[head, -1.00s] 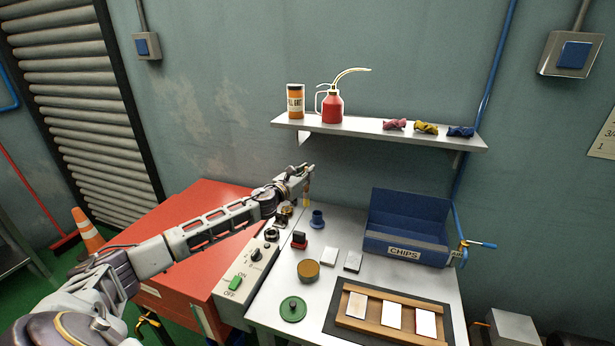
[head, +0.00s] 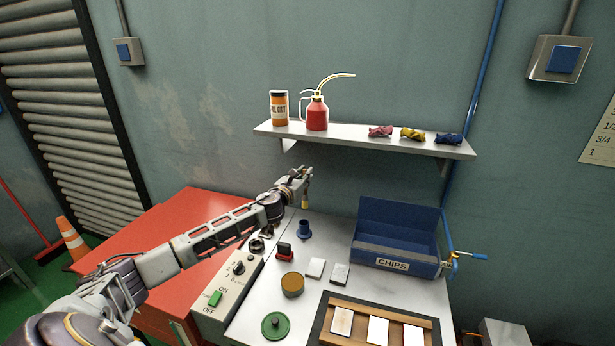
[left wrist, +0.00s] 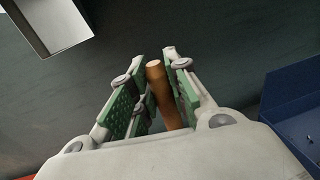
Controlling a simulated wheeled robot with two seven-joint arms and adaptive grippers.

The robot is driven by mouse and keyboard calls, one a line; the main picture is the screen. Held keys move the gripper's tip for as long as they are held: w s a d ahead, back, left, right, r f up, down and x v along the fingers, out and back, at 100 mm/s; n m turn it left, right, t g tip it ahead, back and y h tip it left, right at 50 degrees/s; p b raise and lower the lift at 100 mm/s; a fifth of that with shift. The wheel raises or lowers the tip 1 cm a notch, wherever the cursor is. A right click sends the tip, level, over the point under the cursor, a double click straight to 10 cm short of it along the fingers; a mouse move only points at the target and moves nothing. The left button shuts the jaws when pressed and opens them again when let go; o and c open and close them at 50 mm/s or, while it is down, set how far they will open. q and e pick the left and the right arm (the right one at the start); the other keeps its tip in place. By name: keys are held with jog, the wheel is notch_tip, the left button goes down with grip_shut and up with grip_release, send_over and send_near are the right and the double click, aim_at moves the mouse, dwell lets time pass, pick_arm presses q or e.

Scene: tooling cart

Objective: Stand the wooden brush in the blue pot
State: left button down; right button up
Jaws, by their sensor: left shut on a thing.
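My left gripper (head: 301,174) is shut on the wooden brush (head: 306,198), which hangs down below the fingers with a yellowish lower end. In the left wrist view the brush's round brown handle (left wrist: 165,95) stands between the green-padded fingers (left wrist: 158,85). The blue pot (head: 304,230) stands upright on the grey bench top, just below the brush in the head view, with a visible gap between them. How well they line up in depth I cannot tell. My right gripper is not in view.
The blue CHIPS bin (head: 394,263) stands to the right of the pot. A red-and-black stamp-like block (head: 285,251) and a brown round tin (head: 292,284) are in front. A wall shelf (head: 365,141) with an oil can (head: 317,112) is above and behind.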

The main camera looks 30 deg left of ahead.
pick_arm(q)
jog(key=shift+s+a, duration=0.1)
jog(key=shift+a, duration=0.15)
dwell(0.4)
jog(key=shift+f, duration=0.15)
